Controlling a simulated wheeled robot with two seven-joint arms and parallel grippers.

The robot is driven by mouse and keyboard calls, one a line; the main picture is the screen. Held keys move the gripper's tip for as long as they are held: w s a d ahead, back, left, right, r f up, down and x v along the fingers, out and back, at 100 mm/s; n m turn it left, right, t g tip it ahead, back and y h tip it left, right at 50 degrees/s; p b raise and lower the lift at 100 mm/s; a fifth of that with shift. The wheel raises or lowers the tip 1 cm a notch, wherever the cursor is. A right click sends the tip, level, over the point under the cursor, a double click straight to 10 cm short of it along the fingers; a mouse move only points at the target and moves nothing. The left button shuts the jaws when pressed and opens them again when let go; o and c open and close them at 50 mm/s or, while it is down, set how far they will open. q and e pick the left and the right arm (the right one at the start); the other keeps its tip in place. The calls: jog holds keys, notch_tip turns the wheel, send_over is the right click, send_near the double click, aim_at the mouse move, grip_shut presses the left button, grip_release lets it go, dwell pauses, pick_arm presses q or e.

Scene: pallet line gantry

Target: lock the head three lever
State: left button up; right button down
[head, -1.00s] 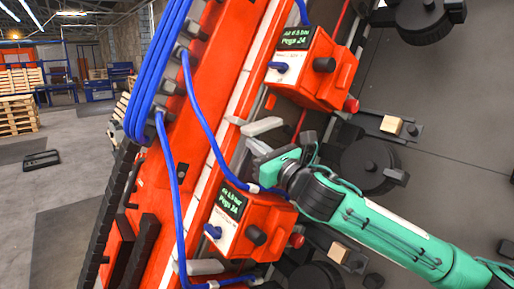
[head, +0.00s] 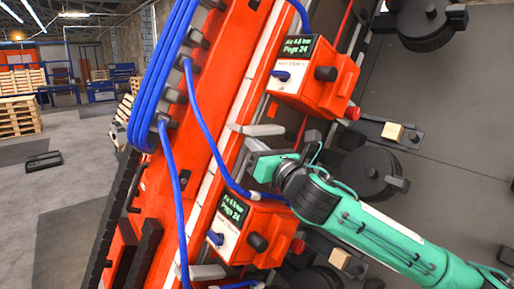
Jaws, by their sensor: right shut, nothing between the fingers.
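Two orange-red head boxes with green displays show in the head view, an upper one (head: 315,78) and a lower one (head: 240,226). A pale grey lever (head: 264,130) sticks out from the orange beam between them. Another grey lever (head: 206,272) shows below the lower box. I cannot tell from the picture which is head three. My right gripper (head: 252,147) is shut and empty, just below the upper grey lever. I cannot tell whether it touches the lever. Its green hand hides part of the machine behind it. My left gripper is not in view.
Blue hoses (head: 192,110) run down the orange beam (head: 215,100), and one passes close to my right gripper. Black round heads (head: 372,172) and small wooden blocks (head: 393,132) sit at the right. Pallets (head: 18,116) stand on open floor at the far left.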

aim_at(254, 132)
jog(key=shift+a+r+m+h+p, duration=0.1)
jog(key=shift+r+m+h+p, duration=0.25)
jog(key=shift+r+m, duration=0.55)
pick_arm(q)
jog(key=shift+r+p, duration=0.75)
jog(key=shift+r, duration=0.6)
pick_arm(e)
jog(key=shift+r+m+t+h, duration=0.15)
jog(key=shift+r+m+h, duration=0.2)
jog(key=shift+m, duration=0.5)
jog(key=shift+r+m+t+h, duration=0.2)
jog(key=shift+r+m, duration=0.1)
jog(key=shift+m, duration=0.55)
jog(key=shift+f, duration=0.1)
